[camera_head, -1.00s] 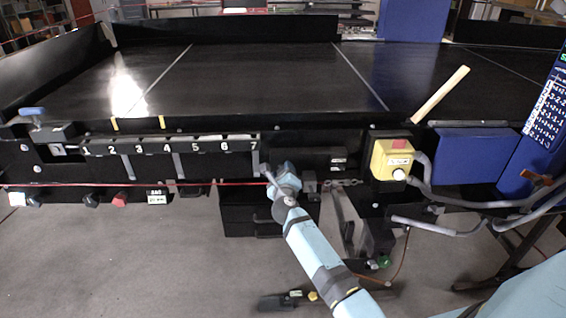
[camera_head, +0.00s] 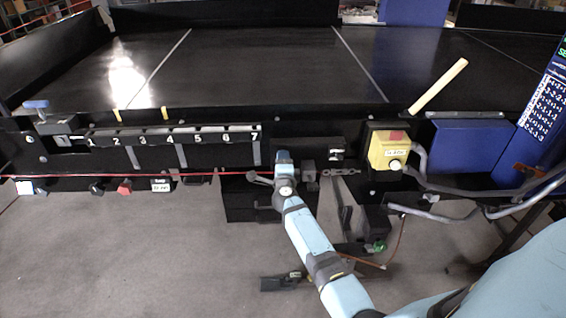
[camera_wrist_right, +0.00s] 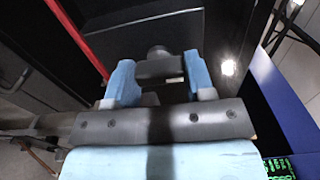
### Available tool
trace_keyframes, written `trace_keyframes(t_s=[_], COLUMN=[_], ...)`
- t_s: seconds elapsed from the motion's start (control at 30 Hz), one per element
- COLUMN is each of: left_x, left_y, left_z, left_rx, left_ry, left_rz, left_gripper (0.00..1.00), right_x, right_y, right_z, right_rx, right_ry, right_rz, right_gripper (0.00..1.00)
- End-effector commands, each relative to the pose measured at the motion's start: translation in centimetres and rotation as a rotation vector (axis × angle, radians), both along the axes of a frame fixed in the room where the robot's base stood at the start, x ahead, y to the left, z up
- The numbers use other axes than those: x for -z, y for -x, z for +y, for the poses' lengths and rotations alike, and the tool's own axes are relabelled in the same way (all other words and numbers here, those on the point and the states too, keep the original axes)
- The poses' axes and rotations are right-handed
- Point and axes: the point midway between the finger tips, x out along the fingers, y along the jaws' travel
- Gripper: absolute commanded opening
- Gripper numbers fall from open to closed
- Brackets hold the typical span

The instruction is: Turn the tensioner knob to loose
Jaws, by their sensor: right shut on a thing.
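My right gripper (camera_head: 283,156) reaches up to the black front of the conveyor, just right of the numbered row. In the right wrist view its two blue fingers (camera_wrist_right: 159,74) stand on either side of a dark grey knob-like piece (camera_wrist_right: 158,62), and it is shut on that piece. I take this piece to be the tensioner knob; the gripper hides most of it in the head view. No loose or tight marking is readable on it. My left gripper is not in view.
A red cord (camera_head: 120,175) runs along the conveyor front to the gripper. A turnbuckle (camera_head: 340,172) and a yellow switch box (camera_head: 388,150) are to the right. A numbered strip (camera_head: 170,137) is to the left.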

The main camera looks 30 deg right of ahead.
Motion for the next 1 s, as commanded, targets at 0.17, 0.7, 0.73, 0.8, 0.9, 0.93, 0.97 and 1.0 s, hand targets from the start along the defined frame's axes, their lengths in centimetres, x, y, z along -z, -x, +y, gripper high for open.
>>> trace_keyframes(t_s=[0.17, 0.7, 0.73, 0.8, 0.9, 0.93, 0.97, 1.0], left_x=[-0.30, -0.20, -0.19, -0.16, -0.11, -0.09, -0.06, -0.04], left_y=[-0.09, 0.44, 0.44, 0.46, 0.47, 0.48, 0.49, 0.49], left_z=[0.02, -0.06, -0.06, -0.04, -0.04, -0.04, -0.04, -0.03], left_rx=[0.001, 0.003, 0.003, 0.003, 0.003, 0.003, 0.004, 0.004], left_ry=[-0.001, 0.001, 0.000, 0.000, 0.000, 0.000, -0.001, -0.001], left_rz=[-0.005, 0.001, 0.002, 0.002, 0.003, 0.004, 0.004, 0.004], left_gripper=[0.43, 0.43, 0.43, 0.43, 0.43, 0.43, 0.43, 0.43], right_x=[-0.25, -0.28, -0.26, -0.21, -0.15, -0.14, -0.13, -0.11], right_y=[-0.07, -0.06, -0.06, -0.05, -0.03, -0.03, -0.03, -0.02], right_z=[-0.12, -0.13, -0.12, -0.10, -0.06, -0.06, -0.05, -0.04], right_rx=[0.002, 0.002, 0.001, 0.001, 0.001, 0.001, 0.001, 0.001], right_ry=[0.032, 0.045, 0.044, 0.043, 0.042, 0.042, 0.042, 0.042], right_rz=[0.016, 0.023, 0.022, 0.023, 0.023, 0.023, 0.023, 0.023], right_gripper=[0.25, 0.63, 0.70, 0.74, 0.74, 0.74, 0.74, 0.74])
